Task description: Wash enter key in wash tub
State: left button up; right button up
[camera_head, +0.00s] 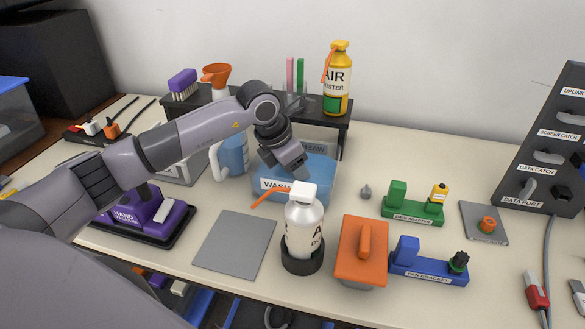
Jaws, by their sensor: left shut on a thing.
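The wash tub (320,183) is a blue, open container with a "WASH" label, standing in the middle of the table. My left gripper (297,172) reaches over it from above, tilted down, with its tips at or inside the tub's opening. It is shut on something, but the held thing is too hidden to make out. I cannot pick out the enter key anywhere in the view. My right gripper is not in view.
A white bottle (303,222) with an orange straw stands close in front of the tub. A grey mat (235,243) lies front left, and an orange-topped block (352,262) front right. A dark shelf (338,122) with a yellow air duster (337,85) stands behind.

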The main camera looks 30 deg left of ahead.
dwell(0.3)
pick_arm(q)
jog(key=shift+r+p, duration=1.85)
jog(key=shift+r, duration=0.75)
jog(key=shift+r+p, duration=0.9)
jog(key=shift+r, duration=0.4)
notch_tip(320, 180, up, 2)
jog(key=shift+r+p, duration=0.15)
jog(key=shift+p, duration=0.6)
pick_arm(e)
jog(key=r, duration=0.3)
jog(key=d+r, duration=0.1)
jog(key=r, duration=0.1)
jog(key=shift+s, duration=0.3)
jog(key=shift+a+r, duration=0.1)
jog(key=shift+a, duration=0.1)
